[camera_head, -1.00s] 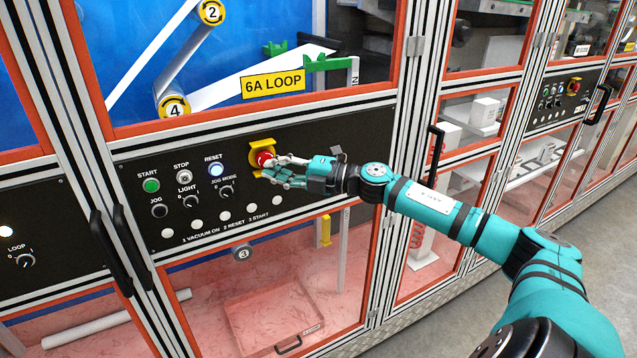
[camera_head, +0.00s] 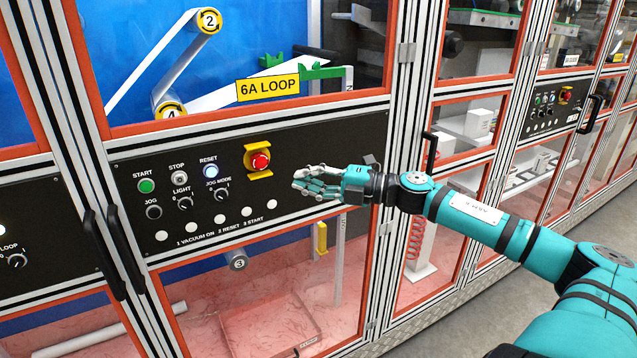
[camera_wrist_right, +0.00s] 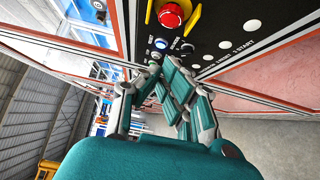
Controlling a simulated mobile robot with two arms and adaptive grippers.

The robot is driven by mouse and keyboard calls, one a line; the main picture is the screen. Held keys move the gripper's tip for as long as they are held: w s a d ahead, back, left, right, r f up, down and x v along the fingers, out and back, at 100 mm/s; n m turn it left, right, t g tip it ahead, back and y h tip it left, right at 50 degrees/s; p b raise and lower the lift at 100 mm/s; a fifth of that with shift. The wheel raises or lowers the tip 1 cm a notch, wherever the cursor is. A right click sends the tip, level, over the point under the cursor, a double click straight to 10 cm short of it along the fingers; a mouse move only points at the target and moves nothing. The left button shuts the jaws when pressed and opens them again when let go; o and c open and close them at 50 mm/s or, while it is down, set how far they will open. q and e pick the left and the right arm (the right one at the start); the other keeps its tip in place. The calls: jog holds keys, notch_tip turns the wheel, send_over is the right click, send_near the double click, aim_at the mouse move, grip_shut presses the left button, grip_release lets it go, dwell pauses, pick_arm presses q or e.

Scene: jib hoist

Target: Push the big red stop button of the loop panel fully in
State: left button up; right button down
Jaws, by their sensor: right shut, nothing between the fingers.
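The big red stop button (camera_head: 260,162) sits in a yellow guard (camera_head: 258,175) on the black loop panel (camera_head: 330,148), under the 6A LOOP label. It also shows near the top of the right wrist view (camera_wrist_right: 171,14), uncovered. How far in it sits I cannot tell. My right gripper (camera_head: 302,182) is shut and empty, to the right of and a little below the button, apart from it. In the right wrist view its fingers (camera_wrist_right: 168,82) are below the button. My left gripper is not in view.
The panel also has a green START button (camera_head: 146,186), a lit RESET button (camera_head: 210,171), knobs and several white buttons. Black door handles (camera_head: 112,255) stick out at the left, another (camera_head: 431,150) at the right. A second red button (camera_head: 566,95) is on a farther panel.

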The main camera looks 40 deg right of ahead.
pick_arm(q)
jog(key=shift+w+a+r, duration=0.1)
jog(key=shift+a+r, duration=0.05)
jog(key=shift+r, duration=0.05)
pick_arm(e)
jog(key=v, duration=0.2)
jog(key=shift+s+d, duration=0.15)
jog(key=shift+s, duration=0.05)
dwell(0.3)
